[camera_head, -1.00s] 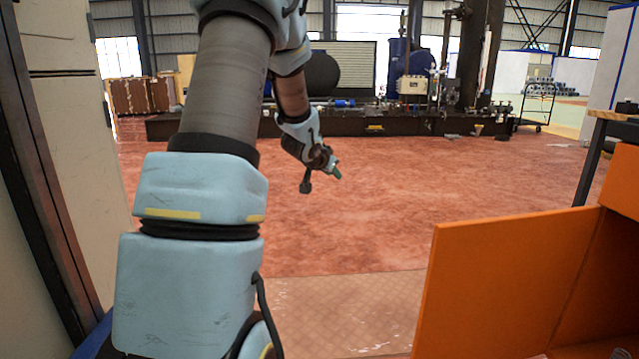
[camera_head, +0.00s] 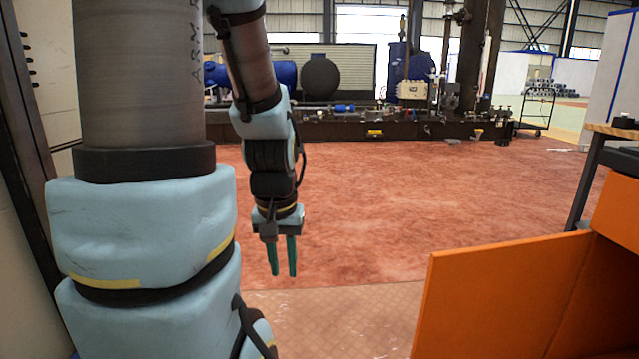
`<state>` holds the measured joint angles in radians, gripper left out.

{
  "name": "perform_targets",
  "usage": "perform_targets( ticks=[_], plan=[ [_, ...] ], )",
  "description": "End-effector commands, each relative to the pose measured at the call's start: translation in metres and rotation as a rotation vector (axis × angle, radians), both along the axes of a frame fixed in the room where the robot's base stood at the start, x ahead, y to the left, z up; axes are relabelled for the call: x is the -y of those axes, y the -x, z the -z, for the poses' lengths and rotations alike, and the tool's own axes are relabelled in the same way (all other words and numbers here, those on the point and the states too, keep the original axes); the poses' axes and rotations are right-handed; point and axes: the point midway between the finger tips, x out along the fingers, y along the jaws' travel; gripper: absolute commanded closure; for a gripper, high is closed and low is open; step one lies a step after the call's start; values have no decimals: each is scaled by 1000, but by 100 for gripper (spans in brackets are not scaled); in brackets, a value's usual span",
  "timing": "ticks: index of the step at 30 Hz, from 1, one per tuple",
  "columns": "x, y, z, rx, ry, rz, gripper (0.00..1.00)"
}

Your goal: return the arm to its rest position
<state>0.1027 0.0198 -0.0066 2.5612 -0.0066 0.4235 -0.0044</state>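My gripper (camera_head: 282,257) hangs below my forearm, left of the picture's middle, with its green fingers pointing down. A narrow gap shows between the two fingers, and nothing is held between them. My gripper is in the air, apart from any object, with the red floor behind it. My upper arm fills the left of the view.
An orange open-fronted box (camera_head: 500,310) stands at the lower right. A table (camera_head: 612,132) with dark items is at the right edge. A tall panel (camera_head: 28,150) is close at the far left. The red floor (camera_head: 430,210) ahead is clear; machinery (camera_head: 400,125) stands at the back.

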Motion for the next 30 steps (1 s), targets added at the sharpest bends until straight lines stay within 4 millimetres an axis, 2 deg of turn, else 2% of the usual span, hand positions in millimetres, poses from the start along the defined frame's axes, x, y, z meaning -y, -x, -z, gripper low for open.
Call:
perform_targets(
  ticks=[1,18,24,30],
  plan=[
    [0,0,-30,1,0,0,73],
    [0,-1,-207,2,-1,1,73],
    [0,-1,-247,2,-1,1,73],
    [0,-1,-258,2,-1,1,73]
  ],
)
